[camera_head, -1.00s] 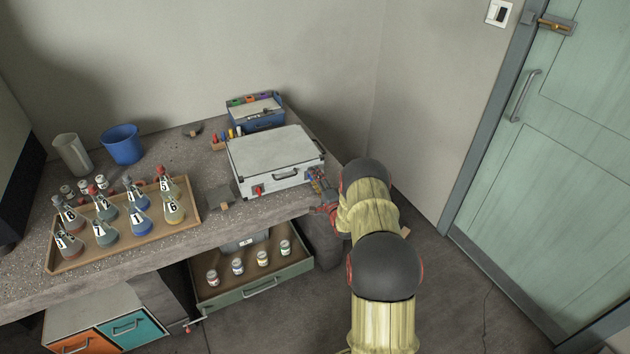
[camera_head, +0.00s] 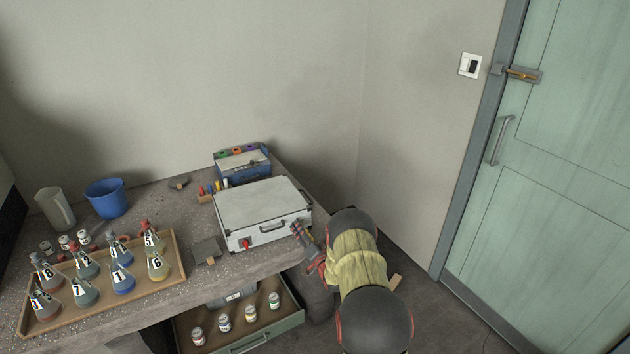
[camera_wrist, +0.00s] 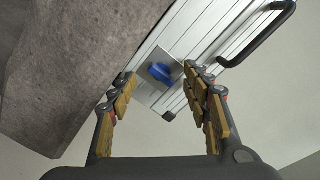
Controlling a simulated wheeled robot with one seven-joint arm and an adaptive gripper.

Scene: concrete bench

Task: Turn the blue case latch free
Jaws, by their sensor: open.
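A silver case (camera_head: 262,204) with a light lid and dark corners lies closed on the bench. Its blue latch (camera_wrist: 162,73) is a knob on a grey plate on the case's front, seen in the wrist view. My gripper (camera_wrist: 159,80) is open, with one yellow-padded finger on each side of the blue latch in that view. Whether the fingers touch the latch I cannot tell. In the head view my gripper (camera_head: 303,238) is at the right end of the case front and hides the blue latch. A red latch (camera_head: 246,243) is on the left of the front.
The case's black handle (camera_head: 271,225) is between the latches. A tray (camera_head: 172,276) of numbered flasks stands to the left. An open drawer (camera_head: 291,319) with small jars juts out below. A blue caddy (camera_head: 239,170) stands behind the case. A door (camera_head: 560,150) is to the right.

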